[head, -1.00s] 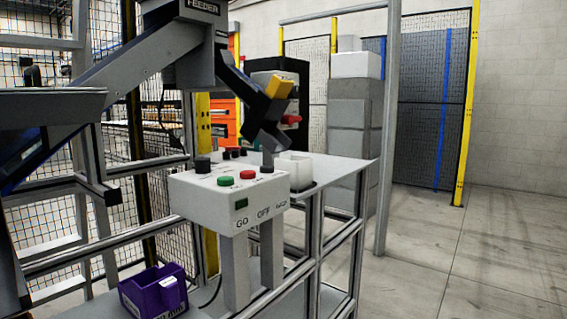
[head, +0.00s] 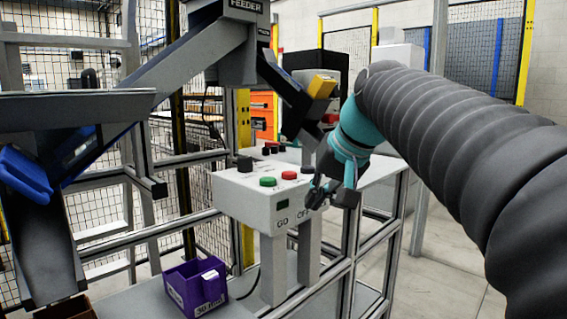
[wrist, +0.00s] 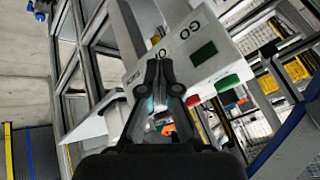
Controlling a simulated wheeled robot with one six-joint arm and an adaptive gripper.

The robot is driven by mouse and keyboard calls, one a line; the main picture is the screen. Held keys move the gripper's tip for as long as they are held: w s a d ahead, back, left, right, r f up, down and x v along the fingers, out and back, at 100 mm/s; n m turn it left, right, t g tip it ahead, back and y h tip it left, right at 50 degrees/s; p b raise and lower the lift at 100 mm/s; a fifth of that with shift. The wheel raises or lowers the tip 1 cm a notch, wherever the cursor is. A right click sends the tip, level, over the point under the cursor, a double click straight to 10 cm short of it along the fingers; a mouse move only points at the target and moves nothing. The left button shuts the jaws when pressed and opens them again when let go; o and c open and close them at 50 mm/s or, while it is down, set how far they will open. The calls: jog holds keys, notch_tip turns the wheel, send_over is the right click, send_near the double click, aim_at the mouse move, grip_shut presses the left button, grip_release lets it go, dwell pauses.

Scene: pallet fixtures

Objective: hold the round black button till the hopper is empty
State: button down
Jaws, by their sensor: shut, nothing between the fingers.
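The white control box (head: 246,205) has GO and OFF labels on its front, with a green button (head: 268,181) and a red button (head: 289,175) on top. The round black button (head: 308,169) at the top's right end is only partly visible beside my gripper. Another black knob (head: 244,164) stands at the left end. My gripper (head: 322,194) is shut and empty, near the box's right front corner. In the wrist view its fingertips (wrist: 160,66) overlap the box front near OFF; contact is unclear. The feeder (head: 240,40) stands behind; I cannot see inside its hopper.
A purple bin (head: 196,288) sits on the lower shelf. A grey chute (head: 150,100) slopes left from the feeder, and a blue piece (head: 25,172) lies at the far left. A yellow-tipped spout (head: 322,86) hangs behind the box. Mesh fencing stands behind.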

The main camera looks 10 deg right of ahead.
aim_at(311, 167)
jog(key=w+d+r+n+y+p, duration=0.1)
jog(key=w+d+r+y, duration=0.1)
jog(key=w+r, duration=0.9)
notch_tip(311, 167, up, 4)
jog(key=shift+w+t+y+p, duration=0.15)
jog(key=shift+t+y+p, duration=0.2)
jog(key=shift+y, duration=0.25)
jog(key=shift+f+b, duration=2.25)
jog(key=shift+f, duration=2.2)
jog(key=shift+f, duration=0.1)
jog(key=shift+f, duration=0.3)
jog(key=shift+f+b, duration=0.45)
dwell(0.8)
